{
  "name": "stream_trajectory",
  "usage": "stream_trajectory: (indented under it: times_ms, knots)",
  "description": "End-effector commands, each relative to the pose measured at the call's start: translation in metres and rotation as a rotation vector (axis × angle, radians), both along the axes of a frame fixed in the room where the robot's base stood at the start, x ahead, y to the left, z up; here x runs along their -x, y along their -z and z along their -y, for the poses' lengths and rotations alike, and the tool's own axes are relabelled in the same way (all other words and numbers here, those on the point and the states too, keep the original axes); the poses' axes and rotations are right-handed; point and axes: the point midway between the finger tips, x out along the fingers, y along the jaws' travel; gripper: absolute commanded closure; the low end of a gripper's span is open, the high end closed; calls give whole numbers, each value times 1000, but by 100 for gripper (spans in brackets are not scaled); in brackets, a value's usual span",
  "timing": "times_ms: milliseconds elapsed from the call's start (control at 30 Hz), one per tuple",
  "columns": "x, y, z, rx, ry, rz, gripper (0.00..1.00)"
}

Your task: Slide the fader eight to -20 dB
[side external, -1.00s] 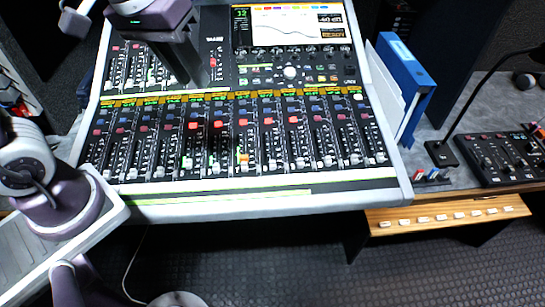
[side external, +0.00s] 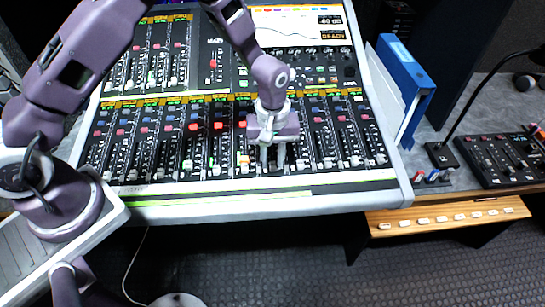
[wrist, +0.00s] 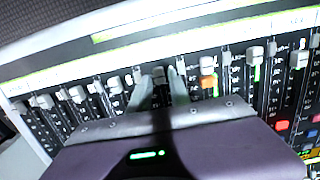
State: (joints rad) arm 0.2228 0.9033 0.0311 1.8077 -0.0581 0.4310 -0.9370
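The mixing console (side external: 290,193) has a lower bank of faders with pale caps near its front edge. My gripper (side external: 272,158) points down over this bank, just right of a fader with an orange mark (side external: 243,160). In the wrist view my gripper (wrist: 161,93) has its two fingers apart, one on each side of a fader cap (wrist: 158,74). A gap seems to show beside the cap; firm contact cannot be seen. The orange-marked fader (wrist: 208,83) is to the right there. Fader numbers and dB marks are too small to read.
Neighbouring fader caps (wrist: 113,85) stand close on both sides. The console screen (side external: 290,18) is at the back, with small orange readouts. Blue and white binders (side external: 405,80) stand to the right, near a small control box (side external: 495,158) and a lamp stem.

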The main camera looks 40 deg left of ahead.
Motion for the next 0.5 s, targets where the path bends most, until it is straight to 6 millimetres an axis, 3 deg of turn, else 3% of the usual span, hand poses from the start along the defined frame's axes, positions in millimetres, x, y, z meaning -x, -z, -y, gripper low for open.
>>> stream_trajectory:
  times_ms: [167, 200, 300, 500]
  knots:
    - [0, 0, 0, 0, 0, 0, 76]
    - [0, 0, 0, 0, 0, 0, 78]
    - [0, 0, 0, 0, 0, 0, 98]
    - [0, 0, 0, 0, 0, 0, 100]
